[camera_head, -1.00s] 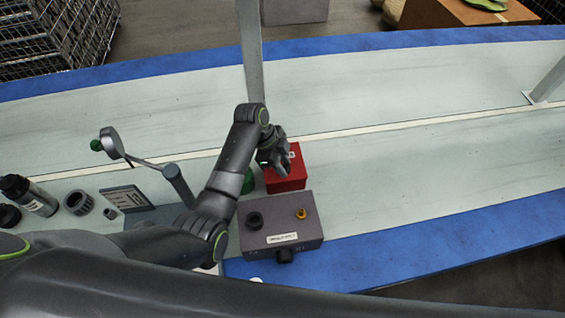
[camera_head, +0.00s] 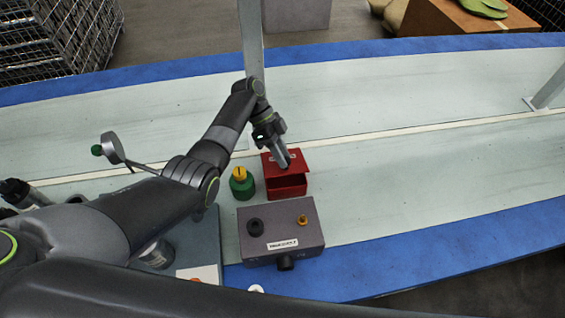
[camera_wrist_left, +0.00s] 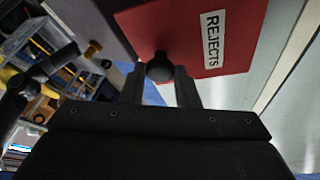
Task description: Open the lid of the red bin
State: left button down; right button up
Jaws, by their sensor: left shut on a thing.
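The red bin (camera_head: 288,190) stands on the pale table behind the grey box. Its red lid (camera_head: 271,168) is tilted up, leaving a dark gap along the front side facing me. In the left wrist view the lid (camera_wrist_left: 205,30) fills the top, with a white REJECTS label and a black knob (camera_wrist_left: 159,67). My left gripper (camera_head: 284,163) is shut on the knob, which sits between its fingertips (camera_wrist_left: 160,75). In the head view the fingers hide the knob. The bin's inside is mostly hidden. My right gripper is in neither view.
A grey box (camera_head: 281,231) with black and orange knobs stands just in front of the bin. A green bottle (camera_head: 242,184) with a yellow top is close on the left. A metal post (camera_head: 250,40) rises behind my left arm. The table right of the bin is clear.

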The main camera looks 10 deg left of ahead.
pick_arm(q)
jog(key=shift+w+a+b, duration=0.1)
jog(key=shift+w+b, duration=0.15)
jog(key=shift+b, duration=0.05)
jog(key=shift+w+r+g, duration=0.15)
jog(key=shift+r+g, duration=0.15)
jog(key=shift+g, duration=0.1)
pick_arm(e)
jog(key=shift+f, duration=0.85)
pick_arm(q)
jog(key=c, duration=1.1)
grip_release()
jog(key=shift+r, duration=0.15)
